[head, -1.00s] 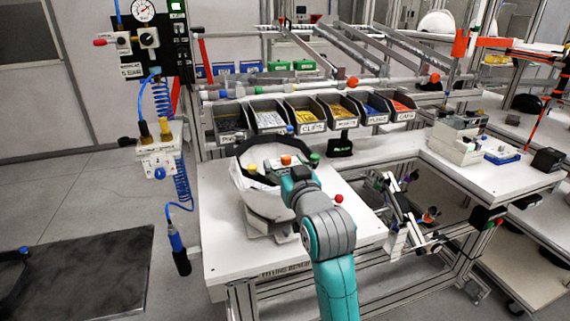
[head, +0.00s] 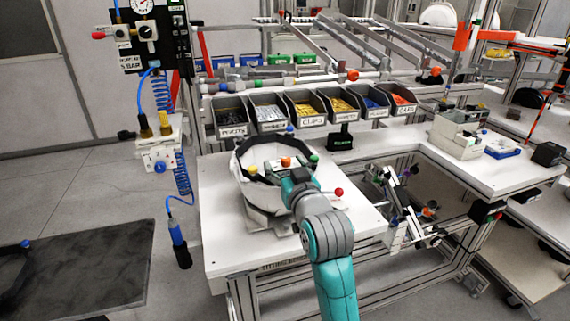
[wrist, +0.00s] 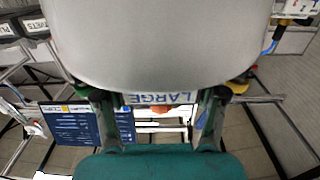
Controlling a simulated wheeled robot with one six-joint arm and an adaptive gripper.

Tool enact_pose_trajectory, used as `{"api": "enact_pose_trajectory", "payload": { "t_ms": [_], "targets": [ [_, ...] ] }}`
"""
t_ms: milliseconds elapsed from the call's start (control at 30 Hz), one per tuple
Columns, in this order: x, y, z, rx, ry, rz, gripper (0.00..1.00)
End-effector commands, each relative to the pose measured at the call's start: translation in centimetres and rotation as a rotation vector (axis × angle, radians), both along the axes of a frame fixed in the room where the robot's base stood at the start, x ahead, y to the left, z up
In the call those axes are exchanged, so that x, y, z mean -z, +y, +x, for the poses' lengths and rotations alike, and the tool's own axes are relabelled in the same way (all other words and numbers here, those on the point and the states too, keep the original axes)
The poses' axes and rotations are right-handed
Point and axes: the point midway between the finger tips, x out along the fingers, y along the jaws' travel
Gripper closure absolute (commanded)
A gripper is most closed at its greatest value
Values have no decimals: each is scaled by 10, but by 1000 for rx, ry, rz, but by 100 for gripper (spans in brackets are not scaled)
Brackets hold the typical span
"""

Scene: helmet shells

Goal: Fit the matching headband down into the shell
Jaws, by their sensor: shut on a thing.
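The white helmet shell (head: 244,188) sits on the bench, open side up, on a pale support. A dark headband (head: 236,162) shows as a ring along the shell's rim, partly inside it; how deep it sits I cannot tell. My gripper (head: 290,176) is at the near right side of the ring, and my arm hides part of it. In the wrist view my gripper (wrist: 157,108) has its two fingers on either side of a pale strip marked LARGE (wrist: 160,98). A big grey curved surface (wrist: 160,45) fills the top of that view.
Labelled parts bins (head: 300,108) line the back of the bench (head: 228,250). Small coloured knobs stand around the shell, including a red one (head: 339,192) to the right. A blue coiled hose (head: 182,170) hangs at the left. The bench's front left is clear.

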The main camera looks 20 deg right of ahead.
Motion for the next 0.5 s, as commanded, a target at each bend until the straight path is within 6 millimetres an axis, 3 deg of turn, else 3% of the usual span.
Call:
{"api": "enact_pose_trajectory", "payload": {
  "t_ms": [267, 300, 400, 500],
  "targets": [
    [6, 0, 0, 0, -1, 0, 67],
    [6, 0, 0, 0, -1, 0, 25],
    [6, 0, 0, 0, -1, 0, 1],
    [6, 0, 0, 0, -1, 0, 1]
  ]
}}
